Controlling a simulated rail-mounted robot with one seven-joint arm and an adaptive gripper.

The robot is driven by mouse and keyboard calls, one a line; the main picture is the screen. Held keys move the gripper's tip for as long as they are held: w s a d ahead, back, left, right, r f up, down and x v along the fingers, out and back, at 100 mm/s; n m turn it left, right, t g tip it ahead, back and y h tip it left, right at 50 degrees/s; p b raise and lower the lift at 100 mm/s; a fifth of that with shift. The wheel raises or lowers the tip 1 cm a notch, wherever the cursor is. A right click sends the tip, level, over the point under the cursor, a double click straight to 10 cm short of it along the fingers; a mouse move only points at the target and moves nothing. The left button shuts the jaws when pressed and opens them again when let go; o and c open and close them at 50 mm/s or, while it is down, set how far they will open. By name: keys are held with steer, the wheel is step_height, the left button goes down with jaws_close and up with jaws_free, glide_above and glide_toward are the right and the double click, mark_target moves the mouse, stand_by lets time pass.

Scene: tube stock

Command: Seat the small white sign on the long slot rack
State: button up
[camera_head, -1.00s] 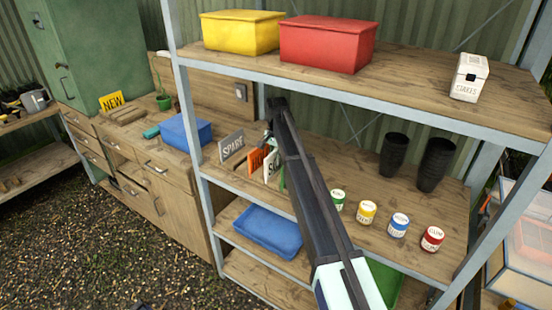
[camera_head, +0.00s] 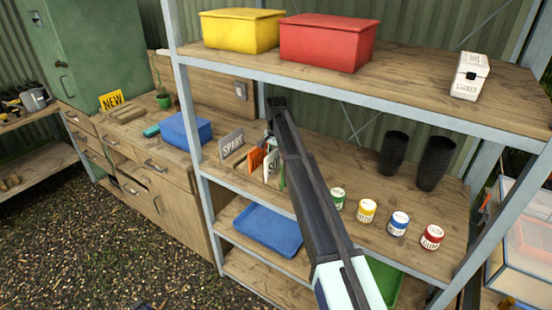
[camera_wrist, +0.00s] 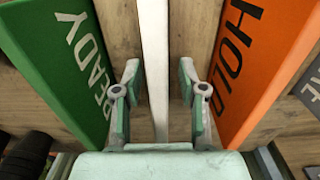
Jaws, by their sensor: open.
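The small white sign (camera_head: 270,168) stands upright on the middle shelf, between an orange sign (camera_head: 256,160) and a green one, and is partly hidden by my arm. In the wrist view I look down on the white sign's thin edge (camera_wrist: 153,40). My gripper (camera_wrist: 159,85) is open, with one finger on each side of that edge; a gap shows beside the fingers. The green READY sign (camera_wrist: 58,60) is to the left and the orange HOLD sign (camera_wrist: 250,55) to the right. The long slot rack cannot be clearly told from the shelf wood.
A grey SPARE sign (camera_head: 232,144) stands left of the orange one. Several small paint cans (camera_head: 367,211) line the shelf front at right, with black pots (camera_head: 394,153) behind. The upper shelf (camera_head: 420,85) runs above, carrying yellow (camera_head: 240,32) and red (camera_head: 327,43) bins.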

step_height(320, 180, up, 12)
steer(key=shift+r, duration=0.1)
stand_by(0.5)
